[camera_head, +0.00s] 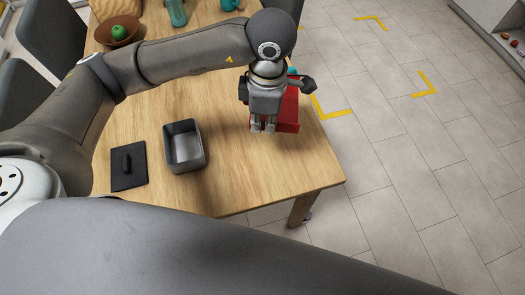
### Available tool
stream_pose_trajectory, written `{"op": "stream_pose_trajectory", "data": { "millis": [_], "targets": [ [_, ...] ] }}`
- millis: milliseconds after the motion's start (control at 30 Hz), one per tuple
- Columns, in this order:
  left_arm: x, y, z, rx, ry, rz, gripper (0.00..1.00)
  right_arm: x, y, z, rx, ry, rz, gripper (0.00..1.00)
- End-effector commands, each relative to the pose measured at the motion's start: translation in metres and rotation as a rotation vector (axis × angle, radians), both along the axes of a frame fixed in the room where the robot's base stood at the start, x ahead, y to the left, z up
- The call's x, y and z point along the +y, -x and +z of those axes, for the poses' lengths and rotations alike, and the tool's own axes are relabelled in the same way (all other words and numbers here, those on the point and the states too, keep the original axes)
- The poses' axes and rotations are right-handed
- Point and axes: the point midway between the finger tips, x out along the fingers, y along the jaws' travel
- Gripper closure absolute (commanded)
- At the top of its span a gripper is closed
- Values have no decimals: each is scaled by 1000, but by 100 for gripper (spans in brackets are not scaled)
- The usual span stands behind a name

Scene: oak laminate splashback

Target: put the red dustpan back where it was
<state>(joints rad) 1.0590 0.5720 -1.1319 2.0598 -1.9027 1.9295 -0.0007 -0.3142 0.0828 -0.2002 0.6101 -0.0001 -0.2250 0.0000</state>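The red dustpan (289,113) is at the right side of the wooden table, partly hidden behind my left gripper. My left gripper (263,127) points down in front of the dustpan, its two fingertips close together and overlapping the red in the picture. I cannot tell whether the fingers hold the dustpan or are only in front of it, nor whether the dustpan touches the table. My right gripper is not in view.
The wooden table (235,180) holds an open grey bin (171,164) and a black lid-like plate with a handle (128,178). A brown bowl (116,40) with a green apple (119,32) stands farther back. Yellow corner marks (335,113) lie on the clear tiled floor.

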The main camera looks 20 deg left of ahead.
Motion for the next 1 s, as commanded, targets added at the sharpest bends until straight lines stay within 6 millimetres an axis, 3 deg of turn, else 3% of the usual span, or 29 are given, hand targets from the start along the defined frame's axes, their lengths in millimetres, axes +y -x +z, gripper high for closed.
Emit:
{"op": "stream_pose_trajectory", "data": {
  "millis": [367,1000],
  "targets": [
    [-29,23,-30,-25,-1,680,100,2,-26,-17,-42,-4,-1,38],
    [-71,61,-65,-52,3,1766,100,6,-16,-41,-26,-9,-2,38]
  ]
}}
